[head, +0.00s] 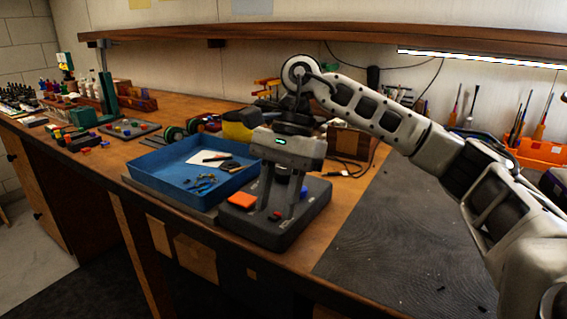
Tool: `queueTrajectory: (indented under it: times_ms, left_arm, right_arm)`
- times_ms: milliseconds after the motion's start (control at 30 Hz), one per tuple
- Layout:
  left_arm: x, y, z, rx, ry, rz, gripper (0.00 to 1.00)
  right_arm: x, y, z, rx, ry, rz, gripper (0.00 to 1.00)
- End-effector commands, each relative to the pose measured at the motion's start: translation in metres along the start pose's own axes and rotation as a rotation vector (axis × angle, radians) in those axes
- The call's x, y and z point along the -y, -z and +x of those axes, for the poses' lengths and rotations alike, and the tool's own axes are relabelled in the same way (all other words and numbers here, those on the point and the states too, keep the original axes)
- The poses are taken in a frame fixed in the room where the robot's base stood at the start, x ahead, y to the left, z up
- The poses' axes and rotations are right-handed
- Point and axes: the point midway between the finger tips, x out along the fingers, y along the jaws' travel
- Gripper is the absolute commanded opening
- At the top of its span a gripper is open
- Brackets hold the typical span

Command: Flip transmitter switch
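A dark grey box with coloured controls, which looks like the transmitter (262,228), sits near the bench's front edge. An orange square (242,201) is on its top left. A small red switch (275,215) is near its front, and blue parts show farther back. My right gripper (277,207) points down over the box, its two fingers apart with a gap between them. The fingertips are close to the red switch; I cannot tell whether they touch it or the box top. The gripper and its fingers hide part of the box. My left gripper is out of view.
A blue tray (150,181) with pliers and a white sheet stands just left of the box. An orange tool holder (540,152) stands at far right. A wooden shelf (330,32) overhangs the back.

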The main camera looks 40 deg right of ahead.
Motion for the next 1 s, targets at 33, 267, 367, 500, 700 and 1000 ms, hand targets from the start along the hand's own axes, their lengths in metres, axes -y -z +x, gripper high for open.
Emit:
queueTrajectory:
  times_ms: [33, 267, 367, 500, 700, 1000]
  left_arm:
    - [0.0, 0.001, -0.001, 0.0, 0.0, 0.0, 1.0]
    - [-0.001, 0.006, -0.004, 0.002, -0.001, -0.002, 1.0]
    - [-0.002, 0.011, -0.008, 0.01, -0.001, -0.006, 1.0]
    - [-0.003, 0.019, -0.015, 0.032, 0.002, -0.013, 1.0]
    - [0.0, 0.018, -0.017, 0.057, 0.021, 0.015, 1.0]
    - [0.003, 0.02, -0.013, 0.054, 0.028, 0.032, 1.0]
  right_arm:
    - [0.001, -0.001, -0.007, 0.0, 0.003, -0.001, 0.35]
    - [0.001, -0.002, -0.059, 0.001, 0.006, -0.001, 0.35]
    - [0.0, -0.003, -0.087, 0.0, 0.006, 0.0, 0.35]
    - [0.0, -0.003, -0.121, -0.001, 0.004, 0.002, 0.35]
    - [0.0, -0.002, -0.148, 0.001, 0.002, 0.0, 0.35]
    - [0.0, 0.0, -0.154, 0.001, 0.0, -0.001, 0.35]
